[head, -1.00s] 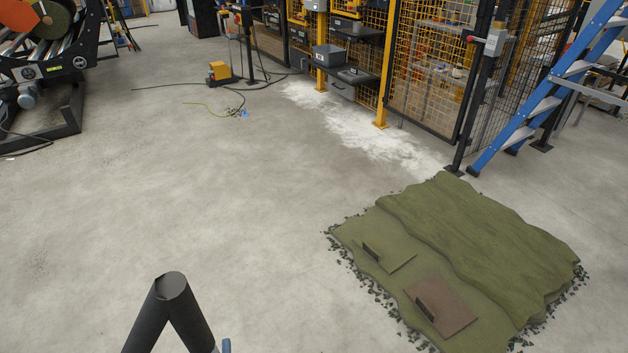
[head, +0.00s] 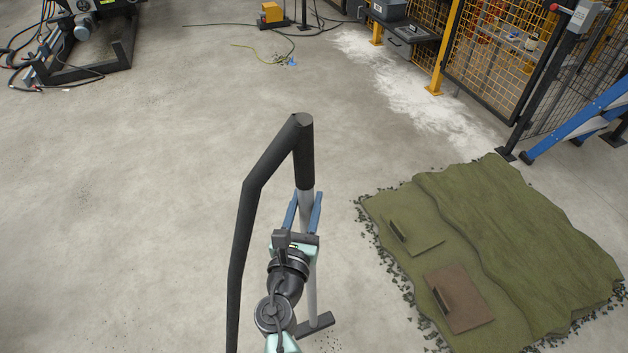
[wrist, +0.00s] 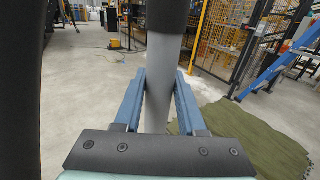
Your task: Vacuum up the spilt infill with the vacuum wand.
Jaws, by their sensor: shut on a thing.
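My gripper (head: 306,200) has blue fingers and is shut on the grey tube of the vacuum wand (head: 312,275). In the wrist view the fingers (wrist: 160,78) lie on both sides of the tube (wrist: 161,95). A black hose (head: 240,240) bends from the wand's top down to the left. The wand's dark flat nozzle (head: 315,324) is low, at or near the floor; I cannot tell if it touches. A few dark specks (head: 333,338), perhaps infill, lie on the floor by the nozzle. More dark crumbs (head: 383,268) line the edges of the green turf.
Folded green turf (head: 510,220) with two flat handled pieces, one brown (head: 459,298), lies at right. A blue ladder (head: 590,125) and mesh fence (head: 500,65) stand behind it. White powder (head: 400,95) lies by the fence.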

